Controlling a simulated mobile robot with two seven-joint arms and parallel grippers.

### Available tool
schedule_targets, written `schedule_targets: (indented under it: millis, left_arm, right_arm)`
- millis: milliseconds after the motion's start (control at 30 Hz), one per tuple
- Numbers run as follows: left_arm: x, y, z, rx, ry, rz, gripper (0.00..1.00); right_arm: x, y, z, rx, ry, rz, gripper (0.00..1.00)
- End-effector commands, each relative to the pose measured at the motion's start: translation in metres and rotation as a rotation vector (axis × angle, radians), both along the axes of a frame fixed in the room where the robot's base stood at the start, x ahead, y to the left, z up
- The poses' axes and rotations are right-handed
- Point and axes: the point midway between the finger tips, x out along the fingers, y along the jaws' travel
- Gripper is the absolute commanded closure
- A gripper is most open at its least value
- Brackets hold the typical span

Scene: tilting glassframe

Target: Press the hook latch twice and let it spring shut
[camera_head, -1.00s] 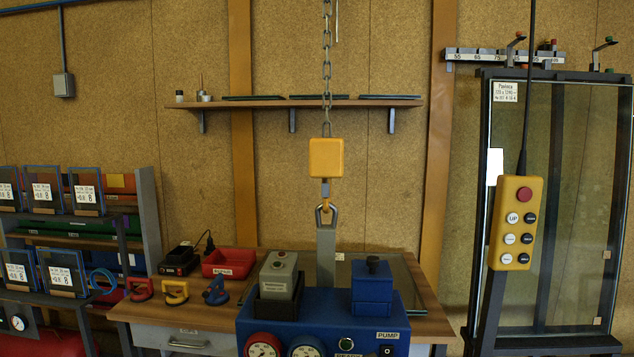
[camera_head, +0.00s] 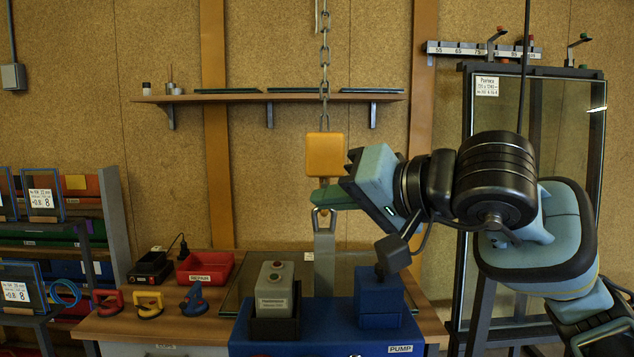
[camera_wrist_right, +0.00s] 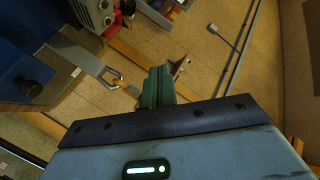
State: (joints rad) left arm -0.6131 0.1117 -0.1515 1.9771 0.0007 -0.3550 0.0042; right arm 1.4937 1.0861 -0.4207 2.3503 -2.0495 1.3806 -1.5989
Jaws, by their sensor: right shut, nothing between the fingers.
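The yellow hook block (camera_head: 325,155) hangs on a chain (camera_head: 324,75) in the head view. The hook below it is mostly hidden behind my right gripper (camera_head: 318,197), so I cannot see the latch clearly. My right gripper comes in from the right, its green fingers together and empty, just under the block at hook height. I cannot tell whether the fingertips touch the latch. A metal shackle (camera_head: 322,217) on a grey bar is just below the fingers. In the right wrist view the shut fingers (camera_wrist_right: 158,85) are beside the shackle (camera_wrist_right: 117,80). My left gripper is out of view.
Below stands the blue pump unit (camera_head: 330,322) with a grey button box (camera_head: 275,290). The workbench (camera_head: 170,325) holds a red bin (camera_head: 205,267) and several coloured suction cups. A wall shelf (camera_head: 235,98) is behind. A framed glass pane (camera_head: 495,115) stands at the right, partly behind my arm.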

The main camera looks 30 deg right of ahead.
Motion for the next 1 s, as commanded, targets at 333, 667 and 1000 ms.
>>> schedule_targets:
  millis: [333, 667, 1000]
  left_arm:
    - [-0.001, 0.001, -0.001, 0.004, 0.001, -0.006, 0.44]
    - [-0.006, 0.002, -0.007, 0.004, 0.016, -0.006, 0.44]
    - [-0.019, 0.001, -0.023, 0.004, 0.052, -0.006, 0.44]
  right_arm:
    - [-0.003, -0.010, 0.010, -0.044, -0.039, -0.040, 1.00]
    - [0.009, -0.016, 0.006, -0.040, -0.033, -0.039, 1.00]
    - [0.045, -0.037, 0.001, -0.038, -0.033, -0.038, 1.00]
